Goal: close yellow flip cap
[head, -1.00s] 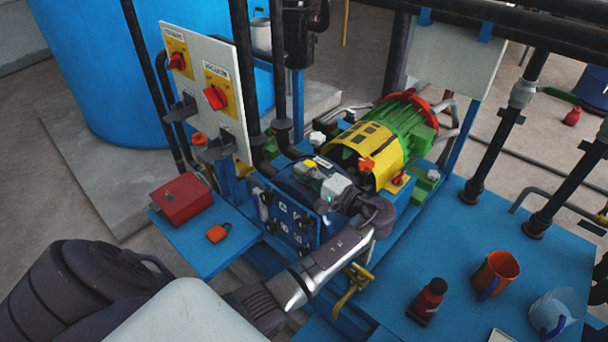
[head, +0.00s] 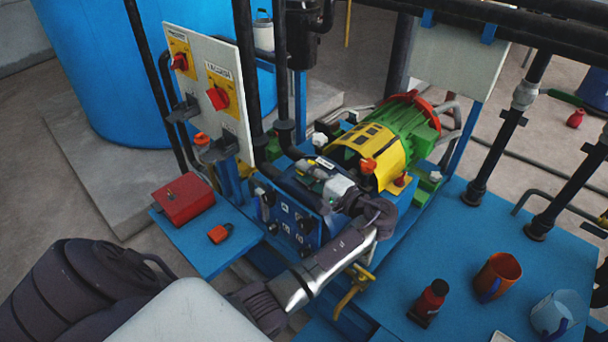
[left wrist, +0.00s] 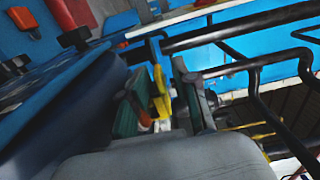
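The blue control box (head: 290,215) stands in front of the green and yellow motor in the head view. My left arm reaches up to it, and my left gripper (head: 318,172) is over its top. A small pale yellow piece (head: 322,162), perhaps the flip cap, shows at the fingertips. In the left wrist view a yellow part (left wrist: 160,95) stands upright between the fingers of the left gripper (left wrist: 155,110). The fingers look apart, with gaps beside the yellow part; I cannot tell whether they touch it. My right gripper is not in view.
A white panel with red switches (head: 215,95) and dark upright pipes (head: 245,70) stand close to the left of the box. The motor (head: 375,145) is right behind.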

